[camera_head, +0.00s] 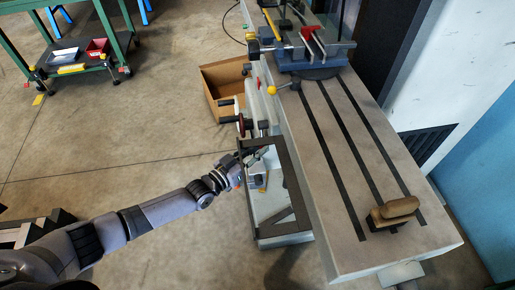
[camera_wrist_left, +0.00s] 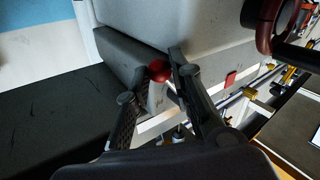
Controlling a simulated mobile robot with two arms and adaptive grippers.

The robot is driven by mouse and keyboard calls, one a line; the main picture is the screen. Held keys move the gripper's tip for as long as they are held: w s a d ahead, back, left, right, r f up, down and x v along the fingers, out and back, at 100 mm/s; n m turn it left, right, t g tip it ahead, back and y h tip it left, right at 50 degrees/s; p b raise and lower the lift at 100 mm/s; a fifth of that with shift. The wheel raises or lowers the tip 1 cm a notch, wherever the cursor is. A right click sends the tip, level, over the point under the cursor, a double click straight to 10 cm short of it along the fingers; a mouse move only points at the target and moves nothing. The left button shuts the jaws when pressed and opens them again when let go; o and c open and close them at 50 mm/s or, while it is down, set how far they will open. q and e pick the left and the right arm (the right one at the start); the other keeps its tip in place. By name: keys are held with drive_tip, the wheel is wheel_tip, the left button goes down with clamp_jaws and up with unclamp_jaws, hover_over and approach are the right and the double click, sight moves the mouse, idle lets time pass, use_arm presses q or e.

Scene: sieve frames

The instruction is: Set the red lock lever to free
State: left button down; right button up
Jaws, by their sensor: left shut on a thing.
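The red lock lever shows as a round red knob (camera_wrist_left: 160,71) at the side of the grey machine in the left wrist view. My left gripper (camera_wrist_left: 157,68) has its two dark fingers around the knob and is shut on it. In the head view my left gripper (camera_head: 246,160) is at the left side of the machine table (camera_head: 330,180). The lever cannot be made out there, hidden by the gripper and machine parts. The lever's pivot and any free or locked marks cannot be made out. My right gripper is not in view.
A vise (camera_head: 310,52) and a wooden-handled brush (camera_head: 396,211) sit on the table. A cardboard box (camera_head: 212,88) stands beside the machine. Open floor (camera_head: 120,135) lies to the left.

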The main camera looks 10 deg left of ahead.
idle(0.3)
use_arm(q)
drive_tip(key=n+p, duration=0.1)
drive_tip(key=s+r+n+g+p, duration=0.1)
drive_tip(key=p, duration=0.1)
drive_tip(key=r+n+g+y+p, duration=0.1)
drive_tip(key=p, duration=0.1)
drive_tip(key=shift+s+d, duration=0.2)
drive_tip(key=shift+s, duration=0.05)
drive_tip(key=c, duration=1.4)
unclamp_jaws()
